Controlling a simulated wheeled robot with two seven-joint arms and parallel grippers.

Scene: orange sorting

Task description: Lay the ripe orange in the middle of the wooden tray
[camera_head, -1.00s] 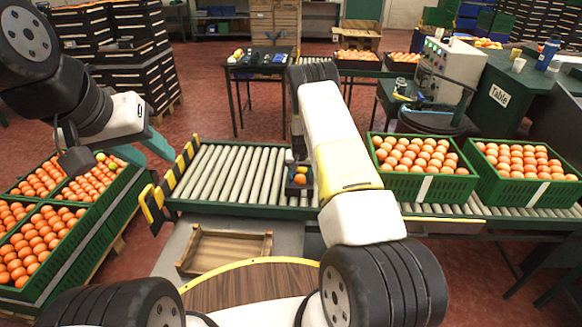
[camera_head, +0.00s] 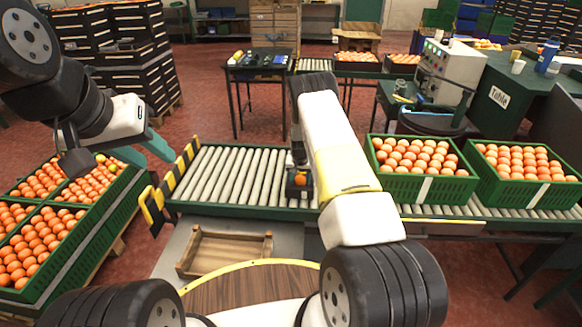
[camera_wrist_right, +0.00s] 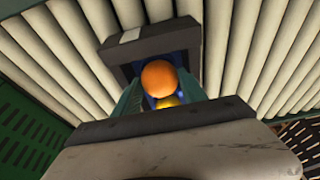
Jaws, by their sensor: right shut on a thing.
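The wooden tray (camera_head: 222,270) lies empty on a grey surface in front of the conveyor, left of my right arm.
Green crates of oranges stand on the conveyor at the right (camera_head: 425,188) and (camera_head: 530,192). More crates (camera_head: 75,245) stand at the left. A yellow-black striped guard (camera_head: 165,190) edges the conveyor's left end. A round wooden table (camera_head: 250,290) is nearest me.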

